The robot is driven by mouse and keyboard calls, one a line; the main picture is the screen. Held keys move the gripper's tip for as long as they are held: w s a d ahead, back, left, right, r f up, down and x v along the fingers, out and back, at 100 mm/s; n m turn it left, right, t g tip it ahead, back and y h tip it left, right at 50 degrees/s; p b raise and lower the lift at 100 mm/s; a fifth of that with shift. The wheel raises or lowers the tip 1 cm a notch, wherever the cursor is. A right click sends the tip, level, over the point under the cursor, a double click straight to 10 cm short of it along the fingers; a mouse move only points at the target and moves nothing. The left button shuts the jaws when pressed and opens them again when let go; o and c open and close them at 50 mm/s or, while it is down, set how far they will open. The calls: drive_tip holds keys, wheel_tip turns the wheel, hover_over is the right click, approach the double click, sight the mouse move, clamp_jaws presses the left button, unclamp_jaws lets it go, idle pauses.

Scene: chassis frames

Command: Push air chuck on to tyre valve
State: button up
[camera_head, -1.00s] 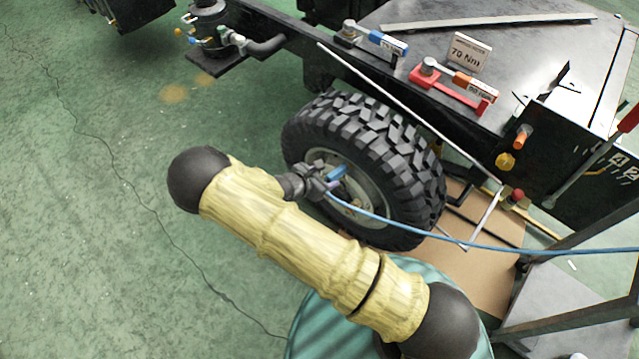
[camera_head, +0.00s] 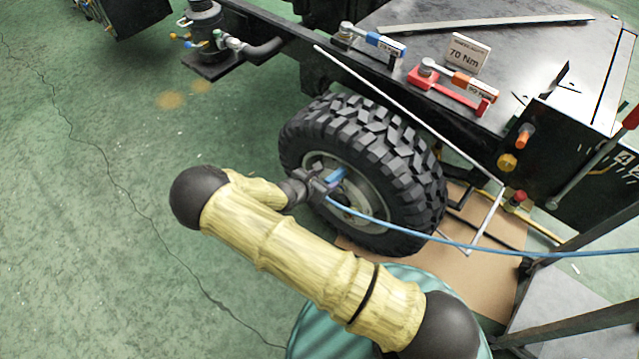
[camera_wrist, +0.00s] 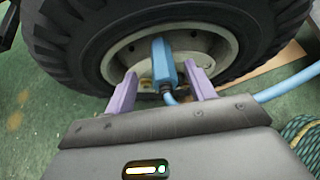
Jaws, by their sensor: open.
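The blue air chuck (camera_wrist: 163,66) stands at the wheel hub, with its light blue hose leading off right. It also shows in the head view (camera_head: 337,175). My gripper (camera_wrist: 159,70) has its two purple fingers apart, one on each side of the chuck, with visible gaps. In the head view my gripper (camera_head: 318,186) is at the left side of the wheel hub. The tyre (camera_head: 368,135) is black with chunky tread around a pale grey rim (camera_head: 372,205). The tyre valve is hidden or too small to tell, so I cannot see whether the chuck touches it.
The blue hose (camera_head: 470,246) runs right across the tyre's lower front. A black chassis deck (camera_head: 530,50) above carries red and blue tools and a 70 Nm sign (camera_head: 467,53). A thin pale rod (camera_head: 400,105) slants past the tyre. Green floor at left is open.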

sight(332, 176)
drive_tip(key=shift+b+x, duration=1.05)
drive_tip(key=shift+x, duration=1.75)
drive_tip(key=c, duration=1.1)
clamp_jaws()
drive_tip(key=shift+p+v, duration=1.8)
drive_tip(key=shift+v, duration=0.85)
drive_tip(key=p+v, duration=0.3)
drive_tip(key=v, duration=0.3)
drive_tip(key=shift+p, duration=0.4)
drive_tip(key=shift+w, duration=0.1)
